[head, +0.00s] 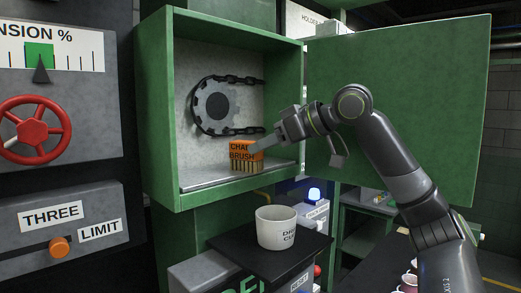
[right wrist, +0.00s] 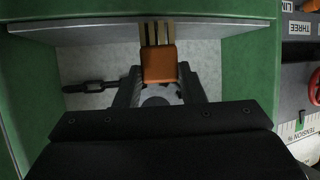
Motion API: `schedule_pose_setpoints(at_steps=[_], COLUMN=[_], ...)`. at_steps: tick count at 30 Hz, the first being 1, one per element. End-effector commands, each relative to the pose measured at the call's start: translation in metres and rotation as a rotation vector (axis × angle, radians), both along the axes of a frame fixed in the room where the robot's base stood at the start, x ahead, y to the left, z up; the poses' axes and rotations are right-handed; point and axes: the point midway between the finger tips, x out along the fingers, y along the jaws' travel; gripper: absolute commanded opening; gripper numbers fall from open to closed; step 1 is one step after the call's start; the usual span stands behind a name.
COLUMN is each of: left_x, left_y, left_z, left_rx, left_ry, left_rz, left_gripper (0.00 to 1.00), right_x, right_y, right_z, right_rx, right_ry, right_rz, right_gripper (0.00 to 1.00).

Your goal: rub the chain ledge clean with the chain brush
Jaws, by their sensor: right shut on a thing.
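The chain brush (head: 243,154) is an orange block with dark lettering and bristles pointing down. It is inside the open green cabinet, at the right part of the chain ledge (head: 205,178), a grey strip along the cabinet floor. My right gripper (head: 262,147) is shut on the brush. In the right wrist view the brush (right wrist: 159,66) sits between the two fingers (right wrist: 160,88), its bristles reaching over the ledge (right wrist: 90,31). Whether the bristles touch the ledge or stop just above it, I cannot tell. My left gripper is not in view.
A gear (head: 215,105) with a black chain (head: 240,79) is on the cabinet's back wall. The green door (head: 420,90) stands open to the right. A white drip cup (head: 276,228) stands on a black shelf (head: 235,244) below. A red valve wheel (head: 35,129) is at left.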

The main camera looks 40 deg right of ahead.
Motion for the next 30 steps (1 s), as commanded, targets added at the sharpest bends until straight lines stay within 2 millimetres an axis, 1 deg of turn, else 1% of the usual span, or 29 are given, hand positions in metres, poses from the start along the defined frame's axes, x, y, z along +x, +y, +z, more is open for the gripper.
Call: schedule_pose_setpoints(at_steps=[4, 11, 14, 18, 24, 30], left_x=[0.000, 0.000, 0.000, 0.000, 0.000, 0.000], left_y=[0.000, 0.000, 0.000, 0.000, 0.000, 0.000], left_z=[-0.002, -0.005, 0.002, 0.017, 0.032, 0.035], left_rx=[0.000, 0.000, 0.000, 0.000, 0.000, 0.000], left_ry=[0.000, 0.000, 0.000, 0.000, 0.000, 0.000], left_rz=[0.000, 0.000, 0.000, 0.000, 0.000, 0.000], left_gripper=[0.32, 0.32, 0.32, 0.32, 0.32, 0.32], right_x=[0.000, 0.001, 0.006, 0.017, 0.034, 0.041], right_y=[-0.004, -0.017, -0.017, -0.015, -0.014, -0.013], right_z=[-0.001, -0.003, 0.000, 0.003, 0.003, 0.000], right_rx=[0.001, 0.001, 0.001, 0.002, 0.003, 0.000], right_ry=[-0.001, 0.001, 0.001, 0.002, 0.001, 0.000], right_rz=[0.000, -0.002, 0.000, 0.002, 0.002, 0.001], right_gripper=[0.11, 0.11, 0.11, 0.11, 0.11, 0.11])
